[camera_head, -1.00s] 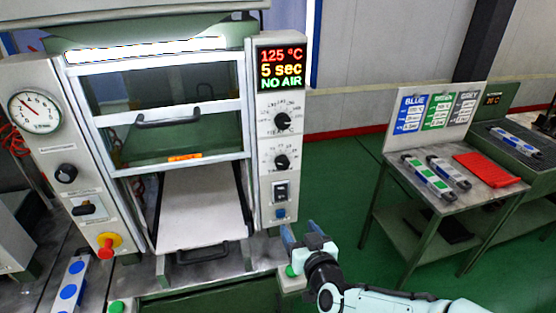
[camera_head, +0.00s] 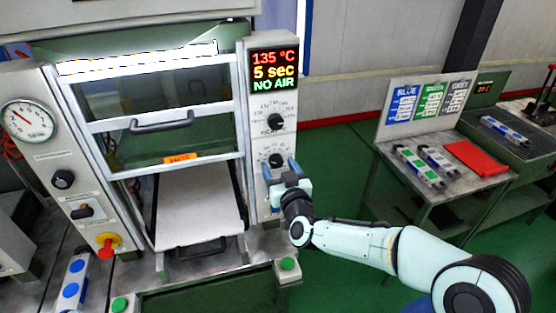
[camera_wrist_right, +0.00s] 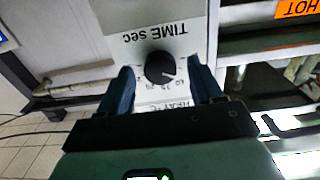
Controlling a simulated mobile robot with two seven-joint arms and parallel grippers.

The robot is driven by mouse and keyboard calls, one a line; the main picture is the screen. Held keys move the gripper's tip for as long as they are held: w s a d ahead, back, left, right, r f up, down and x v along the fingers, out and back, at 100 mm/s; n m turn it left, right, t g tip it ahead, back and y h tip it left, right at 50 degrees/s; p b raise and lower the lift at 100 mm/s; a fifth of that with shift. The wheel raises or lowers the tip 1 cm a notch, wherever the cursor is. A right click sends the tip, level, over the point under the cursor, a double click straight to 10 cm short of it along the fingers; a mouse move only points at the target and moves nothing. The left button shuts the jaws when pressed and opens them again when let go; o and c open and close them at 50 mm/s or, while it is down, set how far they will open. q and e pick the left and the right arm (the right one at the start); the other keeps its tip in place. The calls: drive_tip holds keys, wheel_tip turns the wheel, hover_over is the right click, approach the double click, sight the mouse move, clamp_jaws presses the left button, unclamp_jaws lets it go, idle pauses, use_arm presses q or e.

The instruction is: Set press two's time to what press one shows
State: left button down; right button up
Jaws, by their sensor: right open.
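A press with a lit display (camera_head: 274,72) fills the left and middle of the head view. The display reads 135 °C, 5 sec, NO AIR. Below it are an upper dial knob (camera_head: 275,121) and a lower dial knob (camera_head: 275,160). My right gripper (camera_head: 281,167) is open at the lower knob. In the right wrist view, upside down, the black time knob (camera_wrist_right: 160,67) sits between its two blue fingers, beside the label TIME sec (camera_wrist_right: 153,33). I cannot tell whether the fingers touch it. My left gripper is not in view. No second press display is recognisable.
The press has a pressure gauge (camera_head: 28,121), a red stop button (camera_head: 107,242) and green buttons (camera_head: 288,264) along its front. An orange HOT label (camera_head: 180,158) is on its frame.

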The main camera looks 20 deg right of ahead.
drive_tip(key=shift+w, duration=0.75)
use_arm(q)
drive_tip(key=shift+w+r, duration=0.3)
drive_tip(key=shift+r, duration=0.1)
use_arm(e)
drive_tip(key=shift+s, duration=0.1)
drive_tip(key=shift+c, duration=1.2)
drive_tip(key=c, duration=0.8)
drive_tip(key=shift+f+m+b, duration=0.15)
drive_tip(key=shift+m+b, duration=1.35)
drive_tip(key=shift+b, duration=0.1)
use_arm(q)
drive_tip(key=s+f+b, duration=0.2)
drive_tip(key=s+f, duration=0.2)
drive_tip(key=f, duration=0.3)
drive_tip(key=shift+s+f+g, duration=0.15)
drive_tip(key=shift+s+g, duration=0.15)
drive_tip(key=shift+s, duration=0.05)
use_arm(e)
drive_tip(key=shift+m, duration=1.5)
